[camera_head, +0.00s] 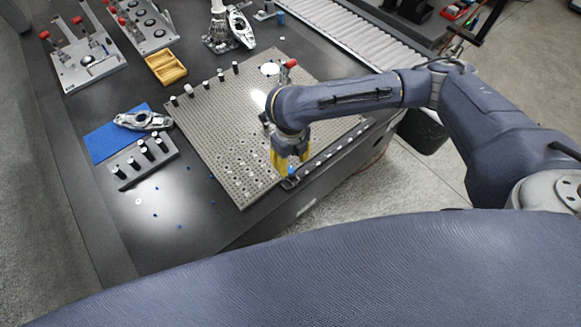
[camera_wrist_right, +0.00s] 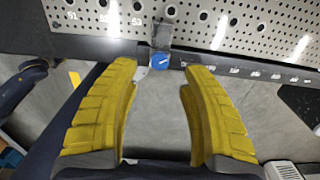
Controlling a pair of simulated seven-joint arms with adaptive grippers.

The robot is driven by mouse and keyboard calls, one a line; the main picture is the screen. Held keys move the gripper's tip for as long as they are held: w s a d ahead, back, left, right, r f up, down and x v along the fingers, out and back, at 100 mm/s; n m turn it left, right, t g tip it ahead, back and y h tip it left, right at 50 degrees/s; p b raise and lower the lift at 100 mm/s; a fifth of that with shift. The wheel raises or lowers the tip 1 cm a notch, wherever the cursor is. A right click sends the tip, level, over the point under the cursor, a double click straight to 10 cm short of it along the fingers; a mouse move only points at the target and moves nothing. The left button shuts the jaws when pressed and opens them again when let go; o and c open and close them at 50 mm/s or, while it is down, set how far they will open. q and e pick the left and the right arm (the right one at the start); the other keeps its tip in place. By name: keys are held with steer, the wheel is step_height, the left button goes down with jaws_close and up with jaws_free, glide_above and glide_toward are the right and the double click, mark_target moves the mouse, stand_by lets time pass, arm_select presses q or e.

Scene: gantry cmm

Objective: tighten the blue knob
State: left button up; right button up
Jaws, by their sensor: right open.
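The blue knob (camera_wrist_right: 160,61) shows in the right wrist view on a dark block at the edge of the perforated plate, with a thin white line across its face. It lies beyond my fingertips, between them and nearer the left finger. In the head view only a small bit of the blue knob (camera_head: 291,171) shows below the yellow fingers. My right gripper (camera_wrist_right: 158,75) is open and empty, its two ribbed yellow fingers apart. In the head view my right gripper (camera_head: 288,168) is over the plate's front right edge. My left gripper is not in view.
The perforated plate (camera_head: 215,150) lies on a dark table (camera_head: 190,215). A row of black pins (camera_head: 212,81) and a red-handled clamp (camera_head: 288,66) stand on it. A blue mat (camera_head: 101,141), pin block (camera_head: 142,161) and yellow tray (camera_head: 165,67) are farther left.

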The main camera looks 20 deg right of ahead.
mark_target(291, 169)
steer(key=shift+f, duration=2.2)
steer(key=shift+o, duration=0.2)
jaws_close()
